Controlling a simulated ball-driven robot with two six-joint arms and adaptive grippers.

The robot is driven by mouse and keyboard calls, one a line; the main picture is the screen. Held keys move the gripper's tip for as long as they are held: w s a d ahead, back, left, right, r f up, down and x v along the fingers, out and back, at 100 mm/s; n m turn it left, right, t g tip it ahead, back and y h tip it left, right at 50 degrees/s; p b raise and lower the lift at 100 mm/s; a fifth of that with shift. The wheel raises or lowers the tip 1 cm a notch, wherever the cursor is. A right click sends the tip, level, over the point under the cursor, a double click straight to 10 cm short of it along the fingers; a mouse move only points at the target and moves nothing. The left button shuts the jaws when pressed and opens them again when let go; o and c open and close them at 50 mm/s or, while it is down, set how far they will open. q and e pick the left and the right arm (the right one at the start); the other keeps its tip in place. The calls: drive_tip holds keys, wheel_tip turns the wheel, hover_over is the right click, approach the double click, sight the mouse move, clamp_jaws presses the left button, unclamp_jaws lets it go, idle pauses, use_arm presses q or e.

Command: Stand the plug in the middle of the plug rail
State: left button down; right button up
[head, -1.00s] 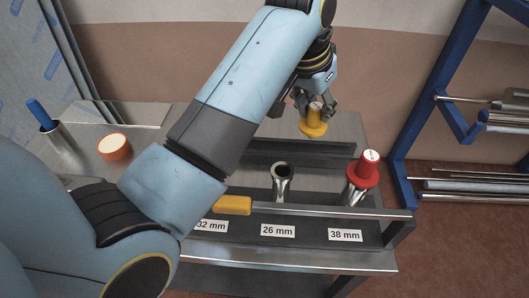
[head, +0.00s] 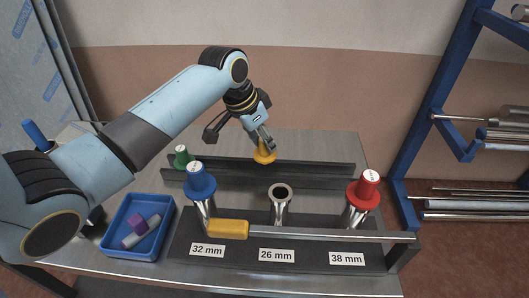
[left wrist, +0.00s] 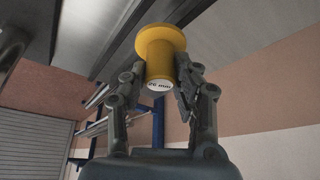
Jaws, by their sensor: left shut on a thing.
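My left gripper (head: 262,139) is shut on a yellow plug (head: 264,156), flange down and slightly tilted. In the left wrist view the plug (left wrist: 160,47) sits between the two fingers (left wrist: 160,84), with "26 mm" printed on its end. The dark plug rail (head: 320,169) runs along the back of the bench. The yellow plug is at the rail's middle in the picture, at its back edge; I cannot tell whether it touches. A green plug (head: 181,158) stands at the rail's left end. My right gripper is not in view.
A blue plug (head: 200,182) and a red plug (head: 364,190) top the 32 mm and 38 mm tubes; the 26 mm tube (head: 281,196) is open. A bar (head: 320,236) with a yellow grip (head: 228,229) crosses in front. A blue tray (head: 112,243) stands left.

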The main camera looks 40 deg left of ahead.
sight(264, 152)
use_arm(q)
wheel_tip(264, 152, down, 4)
drive_tip(key=shift+r, duration=0.15)
drive_tip(key=shift+f, duration=0.3)
drive_tip(key=c, duration=1)
unclamp_jaws()
drive_tip(key=p+v, duration=0.1)
drive_tip(key=v, duration=1.1)
drive_tip(key=shift+r+p, duration=0.2)
drive_tip(key=shift+p, duration=0.1)
